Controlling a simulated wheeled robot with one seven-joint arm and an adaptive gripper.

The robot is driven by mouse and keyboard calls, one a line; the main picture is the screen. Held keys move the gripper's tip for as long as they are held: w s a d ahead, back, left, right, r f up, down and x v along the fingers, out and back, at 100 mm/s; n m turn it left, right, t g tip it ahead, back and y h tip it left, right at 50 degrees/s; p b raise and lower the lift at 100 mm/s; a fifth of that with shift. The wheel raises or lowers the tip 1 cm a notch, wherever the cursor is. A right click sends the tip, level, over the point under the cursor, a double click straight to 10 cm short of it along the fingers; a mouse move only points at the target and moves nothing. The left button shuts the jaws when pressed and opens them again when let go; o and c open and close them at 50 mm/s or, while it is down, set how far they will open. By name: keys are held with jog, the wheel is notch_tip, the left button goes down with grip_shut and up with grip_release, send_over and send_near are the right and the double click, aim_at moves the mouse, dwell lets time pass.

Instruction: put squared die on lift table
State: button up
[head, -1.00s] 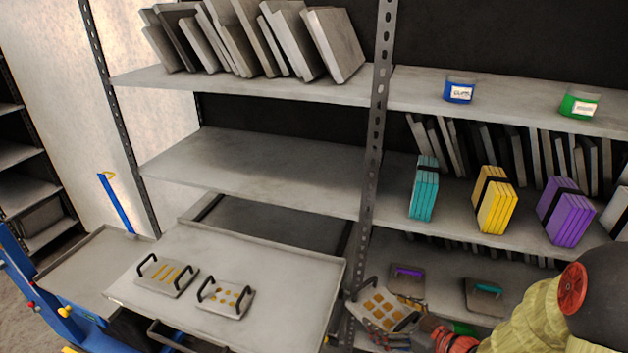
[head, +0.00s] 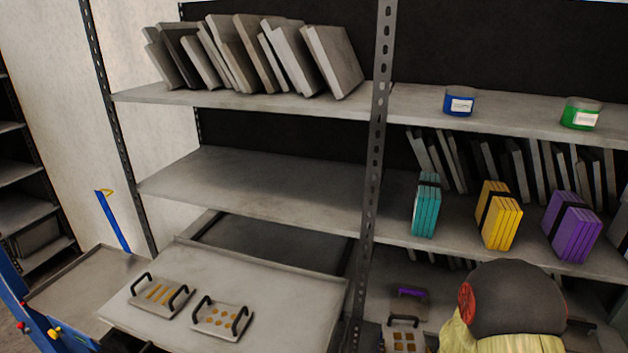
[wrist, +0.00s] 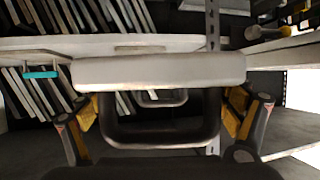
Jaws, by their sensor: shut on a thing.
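The squared die (head: 411,341), a pale plate with gold squares and a dark handle, shows at the bottom of the head view, partly cut off. In the wrist view the die's pale edge (wrist: 160,70) spans the middle, with its dark handle loop below. My gripper (wrist: 162,118) is shut on this handle, with fingers at both sides. The lift table (head: 275,278), a grey rimmed top, is left of the held die. On it lie a die with gold bars (head: 160,294) and a die with round gold spots (head: 221,318).
A rack upright (head: 378,150) stands between the table side and the right shelves. Teal (head: 426,205), yellow (head: 498,216) and purple (head: 568,227) blocks stand on the right shelf. A purple-marked plate (head: 408,302) lies on the lower shelf. The table's back right is clear.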

jog(key=shift+n+y, duration=0.6)
jog(key=shift+y, duration=0.1)
jog(key=a+f, duration=0.1)
jog(key=a, duration=0.1)
jog(key=a+f, duration=0.1)
jog(key=a, duration=0.1)
jog(key=a+f+b, duration=0.1)
jog(key=a, duration=0.1)
jog(key=shift+s+f, duration=0.2)
jog(key=shift+s, duration=0.2)
jog(key=shift+a, duration=0.4)
jog(key=shift+f, duration=0.1)
